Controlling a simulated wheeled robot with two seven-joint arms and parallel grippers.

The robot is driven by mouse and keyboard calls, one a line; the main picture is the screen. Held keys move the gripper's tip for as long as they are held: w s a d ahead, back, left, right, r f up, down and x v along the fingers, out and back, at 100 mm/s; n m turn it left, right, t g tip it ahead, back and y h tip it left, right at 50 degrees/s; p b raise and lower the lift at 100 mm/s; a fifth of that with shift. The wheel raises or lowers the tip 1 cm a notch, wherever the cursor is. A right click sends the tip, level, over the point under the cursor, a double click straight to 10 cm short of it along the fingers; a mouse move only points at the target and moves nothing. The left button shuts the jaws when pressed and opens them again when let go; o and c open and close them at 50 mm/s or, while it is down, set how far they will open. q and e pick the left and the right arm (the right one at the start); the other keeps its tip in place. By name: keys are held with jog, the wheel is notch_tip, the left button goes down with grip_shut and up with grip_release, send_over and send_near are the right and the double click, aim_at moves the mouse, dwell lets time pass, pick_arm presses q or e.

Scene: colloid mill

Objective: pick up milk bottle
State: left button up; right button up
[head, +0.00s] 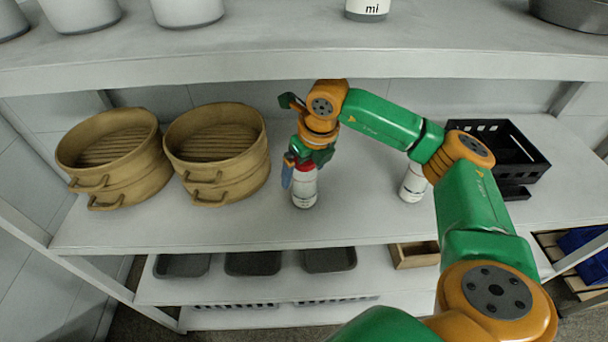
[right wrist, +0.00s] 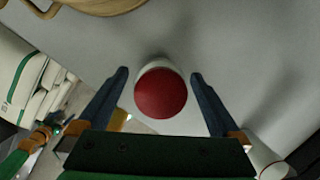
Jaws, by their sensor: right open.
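A white milk bottle (head: 304,188) with a red cap stands upright on the middle shelf, right of the steamers. In the right wrist view its red cap (right wrist: 161,93) lies between the two fingers. My right gripper (head: 301,171) points down over the bottle top. Its fingers are spread on both sides of the cap, with a gap showing on each side in the right wrist view (right wrist: 162,88). A second white bottle (head: 412,184) stands further right, partly hidden by my right arm. My left gripper is not in view.
Two bamboo steamers (head: 217,152) (head: 115,157) stand left of the bottle. A black crate (head: 503,150) is at the right. The upper shelf (head: 250,57) runs above, close over my arm. The shelf front is clear.

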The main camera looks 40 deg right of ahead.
jog(key=shift+f, duration=0.2)
jog(key=c, duration=1.5)
grip_shut()
jog(key=shift+r, duration=0.15)
